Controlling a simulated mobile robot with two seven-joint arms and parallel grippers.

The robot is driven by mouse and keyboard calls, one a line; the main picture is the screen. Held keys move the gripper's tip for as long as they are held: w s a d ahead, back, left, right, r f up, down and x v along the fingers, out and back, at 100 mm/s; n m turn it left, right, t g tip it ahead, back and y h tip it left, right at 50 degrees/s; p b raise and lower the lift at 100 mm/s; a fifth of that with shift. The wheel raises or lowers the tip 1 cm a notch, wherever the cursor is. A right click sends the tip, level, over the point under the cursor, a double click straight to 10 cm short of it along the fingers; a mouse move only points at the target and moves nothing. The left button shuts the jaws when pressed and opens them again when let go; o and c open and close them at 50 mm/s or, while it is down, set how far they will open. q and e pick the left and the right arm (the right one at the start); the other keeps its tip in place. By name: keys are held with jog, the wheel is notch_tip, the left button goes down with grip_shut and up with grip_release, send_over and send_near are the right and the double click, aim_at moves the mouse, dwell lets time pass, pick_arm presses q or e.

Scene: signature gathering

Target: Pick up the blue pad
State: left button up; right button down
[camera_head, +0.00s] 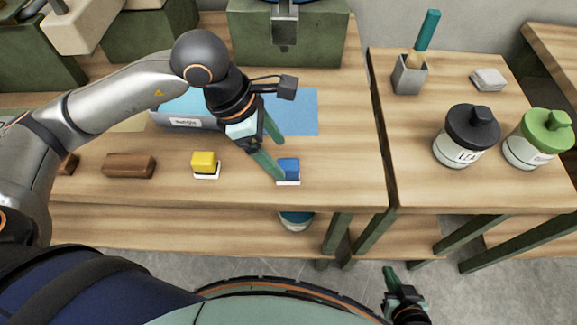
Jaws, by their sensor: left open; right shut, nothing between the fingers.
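The blue pad (288,169), a small blue block with a white base, sits near the front edge of the wooden table (340,170). My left gripper (277,158) is open and empty, with its green fingers pointing down and right. One fingertip is right by the pad's left side in the picture; I cannot tell if it touches. The other finger is behind the pad. My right gripper (390,277) is low at the bottom right, shut and empty, away from the tables.
A yellow pad (204,162) and a brown block (130,166) stand left of the blue pad. A blue sheet (300,105) and a blue labelled object (185,110) lie behind. The right table holds a black-lidded jar (466,135), a green-lidded jar (538,139) and a brush holder (409,75).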

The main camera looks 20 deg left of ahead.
aim_at(287, 163)
pick_arm(q)
jog(key=x, duration=0.5)
jog(key=shift+w+d+f+p, duration=0.1)
jog(key=shift+d+f+p, duration=0.15)
jog(key=shift+p, duration=0.15)
jog(key=shift+c, duration=0.4)
jog(key=shift+a, duration=0.1)
grip_shut()
